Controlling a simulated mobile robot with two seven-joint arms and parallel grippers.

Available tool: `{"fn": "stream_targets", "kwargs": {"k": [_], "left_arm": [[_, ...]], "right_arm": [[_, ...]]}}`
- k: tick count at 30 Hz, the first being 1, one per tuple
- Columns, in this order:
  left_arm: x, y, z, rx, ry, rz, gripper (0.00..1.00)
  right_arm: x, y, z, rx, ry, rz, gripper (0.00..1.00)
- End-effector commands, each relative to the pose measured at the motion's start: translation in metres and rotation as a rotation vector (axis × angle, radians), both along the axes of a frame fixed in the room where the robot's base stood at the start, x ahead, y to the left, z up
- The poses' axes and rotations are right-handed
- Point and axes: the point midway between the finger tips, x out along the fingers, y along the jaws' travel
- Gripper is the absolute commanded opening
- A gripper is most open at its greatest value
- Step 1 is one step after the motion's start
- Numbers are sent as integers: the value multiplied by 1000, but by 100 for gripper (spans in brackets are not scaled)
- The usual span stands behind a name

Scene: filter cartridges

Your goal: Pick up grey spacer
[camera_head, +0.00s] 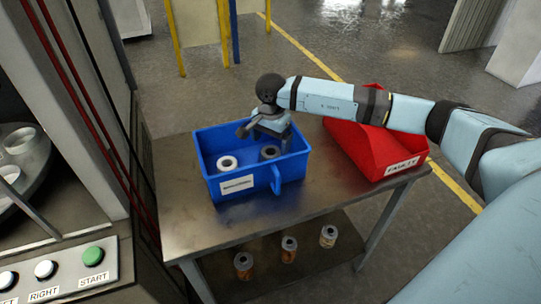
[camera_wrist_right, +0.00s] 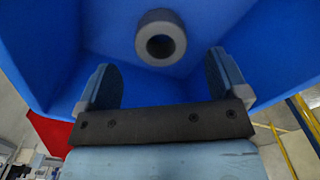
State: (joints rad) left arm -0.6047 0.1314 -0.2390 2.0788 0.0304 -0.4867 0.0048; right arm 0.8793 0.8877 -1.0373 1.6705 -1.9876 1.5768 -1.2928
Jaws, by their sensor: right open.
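The grey spacer (camera_head: 269,153) is a dark grey ring inside the blue bin (camera_head: 243,195), on the right side of its floor. It also shows in the right wrist view (camera_wrist_right: 160,40) as a short ring with a central hole. My right gripper (camera_head: 268,135) reaches over the bin's back part, with its arm coming in from the right. In the right wrist view its two fingers (camera_wrist_right: 160,82) are wide apart with nothing between them, and the spacer lies beyond the tips, apart from them. My left gripper is out of view.
A white ring (camera_head: 228,163) lies left of the spacer in the bin. A red bin labelled faulty (camera_head: 398,168) stands on the table's right. Several cans (camera_head: 289,249) stand on the lower shelf. A machine with a button panel (camera_head: 68,268) is at left. The table front (camera_head: 240,220) is clear.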

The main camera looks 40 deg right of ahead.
Motion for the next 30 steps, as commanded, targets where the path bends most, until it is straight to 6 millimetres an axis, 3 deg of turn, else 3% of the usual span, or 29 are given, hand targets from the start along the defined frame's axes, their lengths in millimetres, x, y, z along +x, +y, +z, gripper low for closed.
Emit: {"fn": "stream_targets", "kwargs": {"k": [9,17,24,30], "left_arm": [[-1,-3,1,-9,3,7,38],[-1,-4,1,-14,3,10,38],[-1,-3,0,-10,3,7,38],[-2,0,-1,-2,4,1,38]], "right_arm": [[-1,3,-44,1,3,-1,92],[0,3,-48,1,0,0,92],[0,3,-48,1,0,0,38],[0,3,-48,1,0,0,38]]}}
